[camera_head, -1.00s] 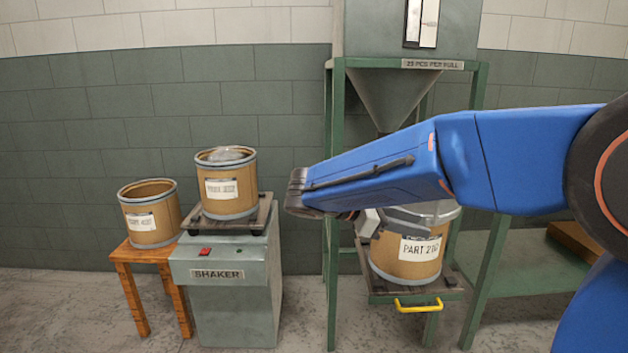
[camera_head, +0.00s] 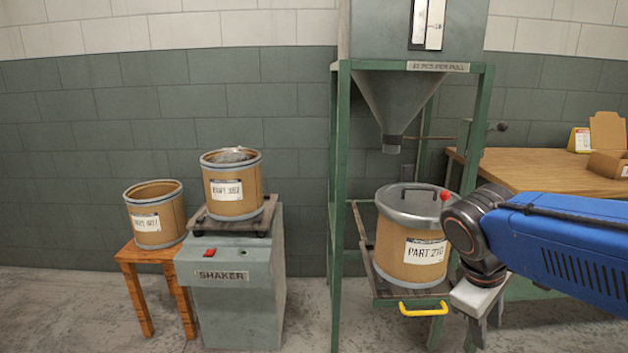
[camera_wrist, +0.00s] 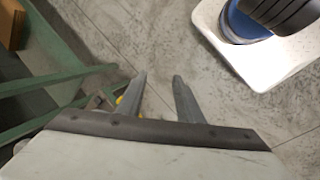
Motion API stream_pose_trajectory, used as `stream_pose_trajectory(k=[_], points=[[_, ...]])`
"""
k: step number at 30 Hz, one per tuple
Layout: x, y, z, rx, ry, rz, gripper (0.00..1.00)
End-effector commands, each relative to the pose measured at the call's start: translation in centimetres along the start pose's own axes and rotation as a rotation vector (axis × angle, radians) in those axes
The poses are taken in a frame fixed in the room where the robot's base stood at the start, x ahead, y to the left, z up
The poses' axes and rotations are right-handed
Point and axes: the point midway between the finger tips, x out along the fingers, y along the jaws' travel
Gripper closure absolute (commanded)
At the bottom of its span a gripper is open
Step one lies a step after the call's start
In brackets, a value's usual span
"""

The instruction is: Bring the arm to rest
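My gripper (camera_head: 485,325) hangs at the lower right in the head view, pointing down, in front of and to the right of the labelled drum under the hopper. In the wrist view its two fingers (camera_wrist: 160,88) are spread apart with bare floor between them, so it is open and empty. My blue arm reaches in from the right edge in the head view. The fingers touch nothing that I can see.
A lidded drum (camera_head: 400,262) stands on a tray with a yellow handle (camera_head: 422,307) under the hopper (camera_head: 398,100). A wooden bench (camera_head: 530,172) is at right. A shaker (camera_head: 230,300) bears another drum (camera_head: 233,190); an open drum (camera_head: 155,222) stands on a stool. Floor below the gripper is clear.

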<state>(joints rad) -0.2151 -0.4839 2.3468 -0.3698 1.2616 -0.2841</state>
Motion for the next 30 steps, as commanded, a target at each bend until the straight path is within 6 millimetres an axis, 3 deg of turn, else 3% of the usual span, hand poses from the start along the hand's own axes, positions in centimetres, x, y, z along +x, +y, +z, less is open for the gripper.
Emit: stream_pose_trajectory(k=[6, 15, 30], points=[[0.9, -2.8, 1.8, 0.255, 0.155, -0.089, 0.67], [1.5, -5.6, 2.6, 0.568, 0.337, -0.195, 0.67], [1.5, -6.3, 2.6, 0.667, 0.393, -0.228, 0.67]])
